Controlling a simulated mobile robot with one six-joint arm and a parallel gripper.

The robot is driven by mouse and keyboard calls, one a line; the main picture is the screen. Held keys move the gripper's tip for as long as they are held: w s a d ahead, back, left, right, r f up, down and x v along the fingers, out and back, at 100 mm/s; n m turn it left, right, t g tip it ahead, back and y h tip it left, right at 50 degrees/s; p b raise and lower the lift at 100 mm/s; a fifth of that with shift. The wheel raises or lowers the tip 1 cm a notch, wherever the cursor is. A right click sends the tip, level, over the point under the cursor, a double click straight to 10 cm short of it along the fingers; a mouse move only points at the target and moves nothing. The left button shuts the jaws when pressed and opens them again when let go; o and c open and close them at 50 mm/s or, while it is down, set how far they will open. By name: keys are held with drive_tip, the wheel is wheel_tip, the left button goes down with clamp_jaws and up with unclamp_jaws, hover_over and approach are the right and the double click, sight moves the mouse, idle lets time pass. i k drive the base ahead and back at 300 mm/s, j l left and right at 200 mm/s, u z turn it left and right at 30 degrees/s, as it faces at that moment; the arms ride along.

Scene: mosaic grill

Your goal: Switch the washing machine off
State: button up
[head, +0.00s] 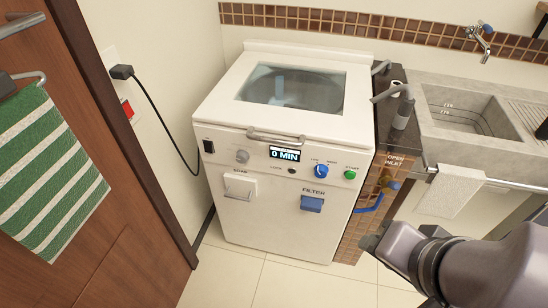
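The white washing machine (270,222) stands left of centre in the head view, its glass-topped lid (290,86) down. Its display (285,154) reads "0 MIN". On its front are a black switch (209,146) at the upper left, a grey knob (242,157), a small dark knob (292,171), a blue knob (321,171) and a green button (350,174). I cannot make out the switch's position. My gripper (368,243) is at the lower right, apart from these controls. Its fingers are too unclear to tell open from shut.
A wooden door (60,180) with a striped towel (52,178) is at the left. A black cord runs from a wall plug (122,72) behind the machine. A stone sink (450,112) and a rail with a cloth (450,192) are at the right. Tiled floor (285,272) is clear in front.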

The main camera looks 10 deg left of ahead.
sight(208, 148)
drive_tip(key=u, duration=1.35)
